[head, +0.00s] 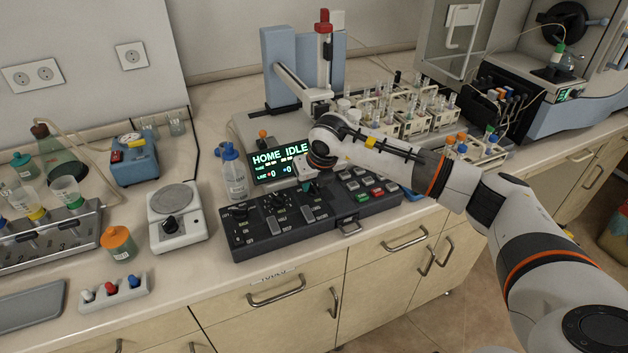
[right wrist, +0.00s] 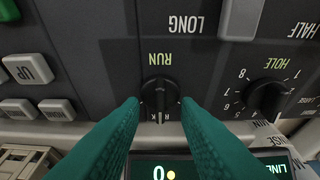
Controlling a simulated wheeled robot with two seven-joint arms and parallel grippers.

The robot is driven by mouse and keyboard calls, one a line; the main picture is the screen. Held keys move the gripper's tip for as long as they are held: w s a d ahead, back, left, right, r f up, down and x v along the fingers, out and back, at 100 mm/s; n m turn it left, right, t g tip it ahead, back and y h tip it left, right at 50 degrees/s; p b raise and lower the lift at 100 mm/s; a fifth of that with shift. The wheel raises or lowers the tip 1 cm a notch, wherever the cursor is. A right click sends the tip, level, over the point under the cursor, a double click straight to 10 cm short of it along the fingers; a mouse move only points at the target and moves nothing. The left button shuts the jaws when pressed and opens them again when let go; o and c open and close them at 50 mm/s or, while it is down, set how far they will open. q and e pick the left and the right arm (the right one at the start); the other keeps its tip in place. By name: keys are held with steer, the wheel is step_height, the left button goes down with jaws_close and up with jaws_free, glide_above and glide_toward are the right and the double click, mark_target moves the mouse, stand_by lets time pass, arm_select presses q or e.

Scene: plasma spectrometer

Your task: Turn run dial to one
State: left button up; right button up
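The run dial (right wrist: 160,95) is a black round knob under an upside-down RUN label in the right wrist view. Small marks sit along its lower edge, too small to read surely, and I cannot tell its setting. My right gripper (right wrist: 160,104) is open, with one green fingertip on each side of the dial and a visible gap to it. In the head view my right gripper (head: 310,186) is over the back of the black control panel (head: 280,238), and my wrist hides the dial. My left gripper is not in view.
A green-lit display (head: 270,169) reading HOME IDLE stands just behind the panel. A clear bottle with a blue cap (head: 236,178) stands left of the display. The hole dial (right wrist: 265,97) and grey push buttons (right wrist: 32,68) flank the run dial. Sample racks (head: 412,122) stand behind my wrist.

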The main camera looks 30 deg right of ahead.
jaws_close()
steer(key=shift+f+n+b, duration=0.1)
steer(key=shift+n+b, duration=0.5)
steer(key=shift+b, duration=0.15)
steer(key=shift+d+n+y+b, duration=0.15)
steer(key=shift+n+y+b, duration=0.55)
steer(key=shift+n+b, duration=0.35)
steer(key=n+y+b, duration=0.1)
steer(key=n, duration=0.2)
steer(key=shift+w+n+g, duration=0.1)
steer(key=shift+n+g, duration=0.15)
steer(key=shift+g, duration=0.05)
steer(key=shift+r+n+g+y+b, duration=0.2)
steer(key=shift+n+g+y+b, duration=0.4)
steer(key=shift+n, duration=0.8)
